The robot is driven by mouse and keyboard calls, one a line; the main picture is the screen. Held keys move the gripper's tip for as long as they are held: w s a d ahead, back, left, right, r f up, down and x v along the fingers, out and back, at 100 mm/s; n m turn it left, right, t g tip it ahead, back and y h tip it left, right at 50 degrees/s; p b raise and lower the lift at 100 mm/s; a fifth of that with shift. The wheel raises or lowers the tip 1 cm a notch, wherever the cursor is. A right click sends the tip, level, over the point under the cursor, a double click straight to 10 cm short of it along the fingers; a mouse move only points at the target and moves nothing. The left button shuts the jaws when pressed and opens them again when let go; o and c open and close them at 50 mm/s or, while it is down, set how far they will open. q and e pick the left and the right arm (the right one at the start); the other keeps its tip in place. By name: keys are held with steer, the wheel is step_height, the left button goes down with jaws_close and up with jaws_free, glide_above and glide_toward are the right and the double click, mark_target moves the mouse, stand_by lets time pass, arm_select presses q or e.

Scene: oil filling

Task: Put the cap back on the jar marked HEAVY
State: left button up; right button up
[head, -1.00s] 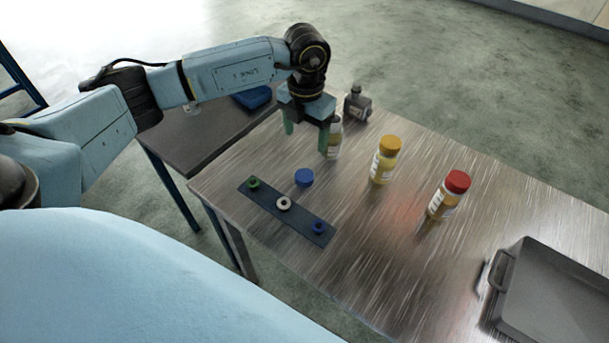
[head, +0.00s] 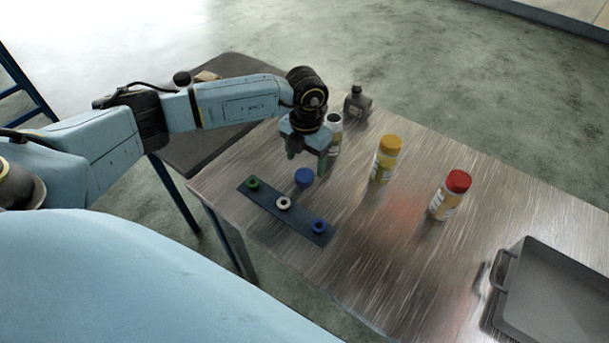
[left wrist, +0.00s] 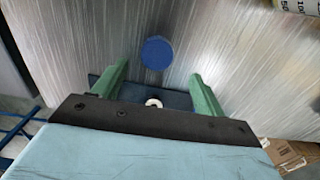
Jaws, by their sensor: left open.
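A blue cap (head: 304,177) lies on the metal table, and it also shows in the left wrist view (left wrist: 157,53). My left gripper (head: 307,166) is open and empty, with its green fingers pointing down just behind and above the cap. In the left wrist view the fingers (left wrist: 155,75) are spread wide, with the cap beyond them. An uncapped jar (head: 334,136) stands behind the gripper, partly hidden by it. A yellow-capped jar (head: 384,161) and a red-capped jar (head: 449,197) stand to the right. I cannot read which jar is marked HEAVY. My right gripper is not in view.
A dark strip (head: 268,206) with green, white and blue rings lies in front of the cap. A small dark bottle (head: 357,104) stands at the back edge. A grey tray (head: 560,290) is at the right. The table between the jars and the tray is clear.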

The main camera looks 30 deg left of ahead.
mark_target(305, 174)
arm_select(q)
steer(key=f, duration=0.5)
steer(key=shift+w+a+f, duration=0.1)
steer(key=shift+w+a, duration=0.05)
steer(key=shift+a, duration=0.1)
steer(key=c, duration=1.1)
